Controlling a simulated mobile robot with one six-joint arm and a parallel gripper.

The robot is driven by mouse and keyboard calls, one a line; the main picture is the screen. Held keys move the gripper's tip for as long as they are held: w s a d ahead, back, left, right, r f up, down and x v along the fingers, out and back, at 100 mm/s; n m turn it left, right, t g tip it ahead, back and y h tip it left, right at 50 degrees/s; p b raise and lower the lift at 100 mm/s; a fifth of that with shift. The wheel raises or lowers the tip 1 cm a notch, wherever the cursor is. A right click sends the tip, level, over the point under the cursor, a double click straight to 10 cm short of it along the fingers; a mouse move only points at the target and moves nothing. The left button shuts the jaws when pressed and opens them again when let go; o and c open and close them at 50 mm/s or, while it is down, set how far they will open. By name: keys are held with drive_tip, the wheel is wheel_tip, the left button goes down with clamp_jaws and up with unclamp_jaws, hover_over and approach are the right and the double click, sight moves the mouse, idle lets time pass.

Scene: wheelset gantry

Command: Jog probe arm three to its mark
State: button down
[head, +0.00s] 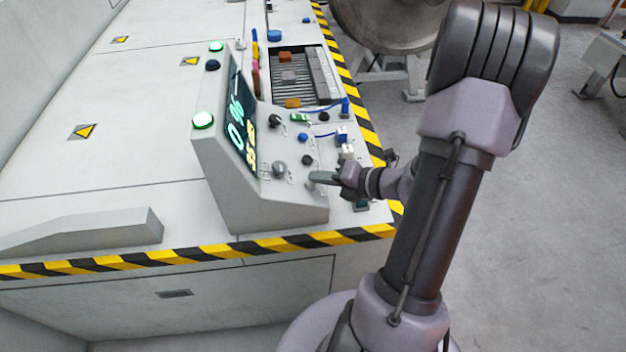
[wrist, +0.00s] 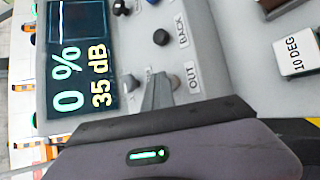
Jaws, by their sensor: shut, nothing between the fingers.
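The grey control console (head: 285,212) stands on the white bench, its sloped face holding knobs and buttons. Its screen (wrist: 76,60) reads 0 % and 35 dB in the wrist view and shows from the side in the head view (head: 240,118). My gripper (wrist: 157,90) is shut and empty, its fingertips at the button beside the OUT label (wrist: 193,78) and largely covering it. I cannot tell whether they touch it. A dark button (wrist: 161,37) sits by the BACK label. In the head view my gripper (head: 320,178) is low over the console's right side. No probe arm is identifiable.
A ribbed tray (head: 290,80) with small blocks sits behind the console. Yellow-black striping (head: 200,254) edges the bench. A large metal wheel (head: 390,30) stands beyond.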

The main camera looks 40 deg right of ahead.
drive_tip(key=shift+r, duration=0.15)
drive_tip(key=shift+s+d+r+p, duration=0.2)
drive_tip(key=shift+d+r+p, duration=0.1)
drive_tip(key=shift+r+p, duration=0.55)
drive_tip(key=r+p, duration=0.1)
drive_tip(key=d+r+p, duration=0.1)
drive_tip(key=r+p, duration=0.1)
drive_tip(key=s+d+r+p, duration=0.1)
drive_tip(key=p, duration=0.1)
drive_tip(key=shift+r, duration=0.15)
drive_tip(key=shift+a, duration=0.1)
idle(1.2)
